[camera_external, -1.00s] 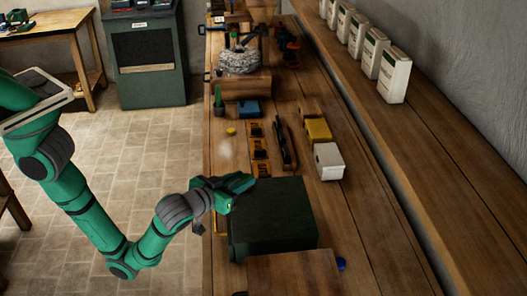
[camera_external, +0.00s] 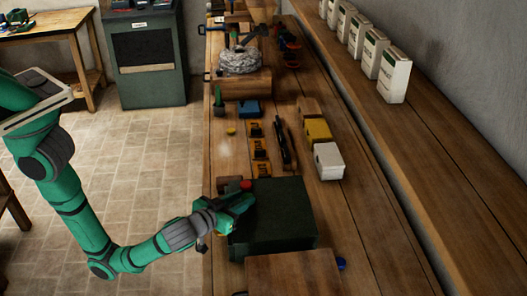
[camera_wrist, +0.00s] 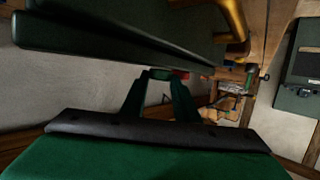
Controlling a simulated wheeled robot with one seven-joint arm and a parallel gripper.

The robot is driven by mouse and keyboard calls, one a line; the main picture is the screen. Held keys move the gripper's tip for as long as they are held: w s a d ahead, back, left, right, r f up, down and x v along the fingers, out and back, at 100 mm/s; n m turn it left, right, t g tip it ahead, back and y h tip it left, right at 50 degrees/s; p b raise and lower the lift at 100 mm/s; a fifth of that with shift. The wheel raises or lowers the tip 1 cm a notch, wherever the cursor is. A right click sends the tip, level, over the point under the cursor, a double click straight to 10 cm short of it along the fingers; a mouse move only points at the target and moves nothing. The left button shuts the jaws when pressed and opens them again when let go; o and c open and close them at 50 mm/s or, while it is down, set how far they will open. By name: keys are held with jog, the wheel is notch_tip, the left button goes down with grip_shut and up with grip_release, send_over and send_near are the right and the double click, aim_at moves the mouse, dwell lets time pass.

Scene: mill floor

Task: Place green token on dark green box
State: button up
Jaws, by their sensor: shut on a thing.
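The dark green box (camera_external: 275,222) sits on the workbench in the external view. Its dark body also fills the upper left of the wrist view (camera_wrist: 110,30), with a brass handle (camera_wrist: 236,22). My gripper (camera_external: 243,203) is at the box's left edge, close to its top; I cannot tell if it touches. In the wrist view my gripper's fingers (camera_wrist: 162,76) are nearly closed, with a small dark green piece between the tips, apparently the green token (camera_wrist: 160,74). The fingers hide most of it.
A red token (camera_external: 246,184) lies by the box's far left corner, close to my gripper. A yellow token (camera_external: 231,131) and a blue token (camera_external: 341,263) lie farther off. A wooden box (camera_external: 295,275) stands in front; white (camera_external: 328,161) and yellow (camera_external: 317,131) blocks stand behind.

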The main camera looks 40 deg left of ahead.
jog(key=shift+f, duration=0.15)
jog(key=o, duration=1)
jog(key=shift+s+r, duration=0.15)
jog(key=shift+r, duration=0.1)
jog(key=v, duration=1.1)
jog(key=shift+s, duration=0.35)
jog(key=shift+r, duration=0.1)
